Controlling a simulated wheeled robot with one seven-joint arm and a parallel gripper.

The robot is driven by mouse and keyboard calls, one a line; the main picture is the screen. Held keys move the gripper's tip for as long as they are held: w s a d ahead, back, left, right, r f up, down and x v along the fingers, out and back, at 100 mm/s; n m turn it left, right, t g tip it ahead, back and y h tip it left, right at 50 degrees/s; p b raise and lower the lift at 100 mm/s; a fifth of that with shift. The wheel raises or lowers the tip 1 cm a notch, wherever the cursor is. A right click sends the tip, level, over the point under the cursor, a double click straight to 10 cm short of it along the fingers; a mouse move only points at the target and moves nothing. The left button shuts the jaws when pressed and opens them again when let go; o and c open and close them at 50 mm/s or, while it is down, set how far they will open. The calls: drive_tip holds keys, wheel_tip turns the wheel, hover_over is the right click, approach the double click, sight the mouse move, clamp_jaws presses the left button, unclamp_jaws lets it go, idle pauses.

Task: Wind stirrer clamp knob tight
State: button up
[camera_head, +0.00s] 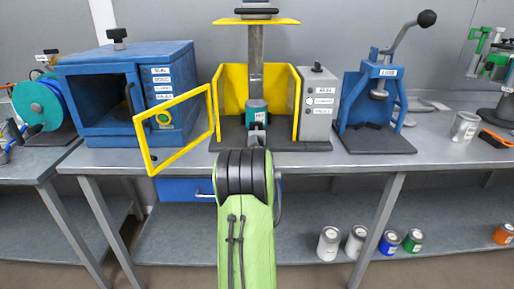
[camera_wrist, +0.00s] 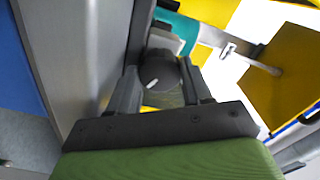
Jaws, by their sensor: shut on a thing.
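The stirrer stands in the middle of the bench in the head view, with a grey column (camera_head: 256,60) and a teal clamp part (camera_head: 257,106) low on it. A round black knob (camera_wrist: 159,70) with a white mark sits between the fingers of my gripper (camera_wrist: 163,80) in the wrist view. My gripper is shut on this knob, one finger on each side. In the head view my green arm reaches up to the stirrer's front and hides the knob and most of the gripper.
Yellow guard panels (camera_head: 233,95) stand around the stirrer, and an open yellow frame door (camera_head: 152,145) juts out at the left. A blue oven-like box (camera_head: 95,85) is left, a grey control box (camera_head: 318,100) and blue lever press (camera_head: 371,105) right. Cans stand on the lower shelf.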

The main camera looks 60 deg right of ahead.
drive_tip(key=shift+f, duration=0.1)
idle(0.4)
drive_tip(key=o, duration=0.8)
drive_tip(key=shift+c, duration=0.2)
